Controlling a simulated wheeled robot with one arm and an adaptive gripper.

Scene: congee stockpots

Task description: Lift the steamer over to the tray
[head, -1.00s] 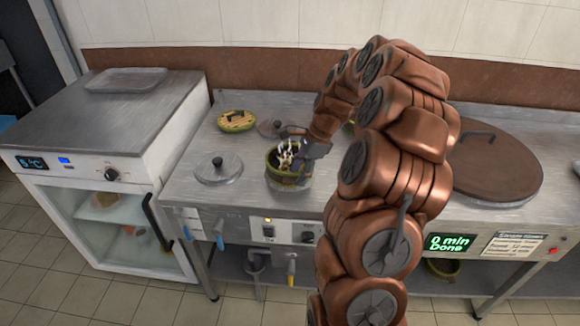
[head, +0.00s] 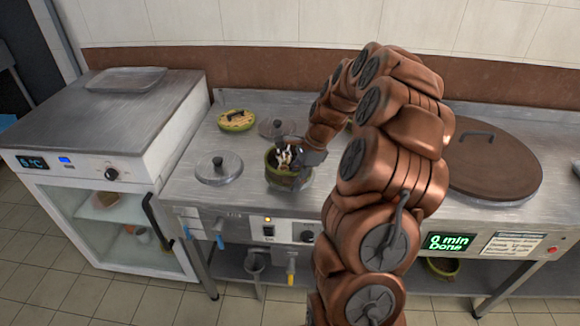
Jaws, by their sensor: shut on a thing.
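The steamer (head: 287,181) is a round green-rimmed basket with pale and dark food inside, at the left middle of the steel counter. It looks upright; I cannot tell whether its base touches the counter. My gripper (head: 296,151) comes in from the right and is shut on the steamer at its far right rim. The fingertips are small and partly hidden against the basket and food. The tray (head: 126,80) is a shallow metal one, lying flat and empty on top of the white-fronted cabinet at the left.
A large brown lid (head: 492,164) is far right. The cabinet top (head: 110,112) around the tray is clear.

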